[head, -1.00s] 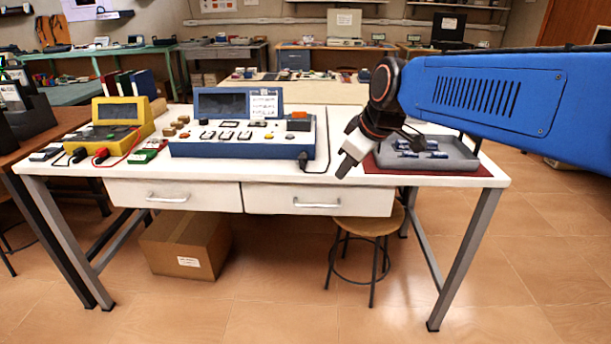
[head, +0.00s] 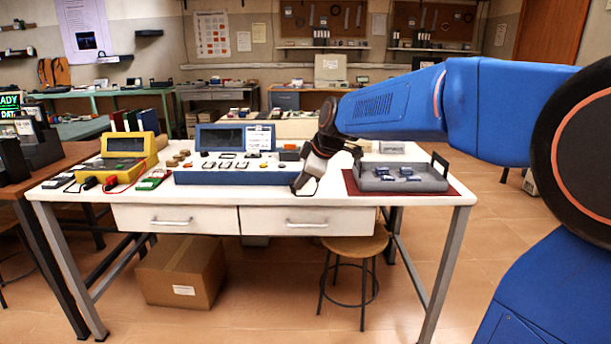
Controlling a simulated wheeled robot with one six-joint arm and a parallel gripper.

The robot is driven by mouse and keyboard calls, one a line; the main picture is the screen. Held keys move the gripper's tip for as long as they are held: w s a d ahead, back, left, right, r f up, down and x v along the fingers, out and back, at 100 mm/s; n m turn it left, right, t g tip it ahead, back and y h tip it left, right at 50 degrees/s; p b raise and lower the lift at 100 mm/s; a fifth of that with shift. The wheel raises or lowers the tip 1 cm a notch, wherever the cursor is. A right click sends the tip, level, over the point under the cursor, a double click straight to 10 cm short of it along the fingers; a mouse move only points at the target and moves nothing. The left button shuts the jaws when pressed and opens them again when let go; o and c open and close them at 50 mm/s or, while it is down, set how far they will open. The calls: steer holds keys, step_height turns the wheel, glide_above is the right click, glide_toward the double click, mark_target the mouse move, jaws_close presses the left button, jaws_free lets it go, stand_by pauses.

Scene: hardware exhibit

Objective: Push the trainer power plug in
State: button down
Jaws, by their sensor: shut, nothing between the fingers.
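The trainer (head: 225,177), a white-topped blue box with a raised dark screen, stands on the white table. My gripper (head: 297,187) is shut and empty, pointing down at the trainer's front right corner. It overlaps that corner in the picture, and I cannot tell whether it touches. The power plug is hidden behind my gripper. Part of a thin dark cord (head: 317,188) shows just right of the fingers.
A grey tray (head: 425,183) with several small blue parts sits on a red mat to the right. A yellow meter (head: 116,157) with leads stands left of the trainer. A stool (head: 357,243) and a cardboard box (head: 181,271) are under the table.

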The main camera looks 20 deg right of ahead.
steer(key=w+f, duration=0.3)
steer(key=w, duration=0.3)
steer(key=shift+w+d+f, duration=0.15)
steer(key=shift+d+f, duration=0.05)
steer(key=shift+w, duration=0.1)
steer(key=shift+w+d, duration=0.2)
steer(key=shift+w, duration=0.4)
steer(key=shift+w+d, duration=0.2)
steer(key=shift+w, duration=0.4)
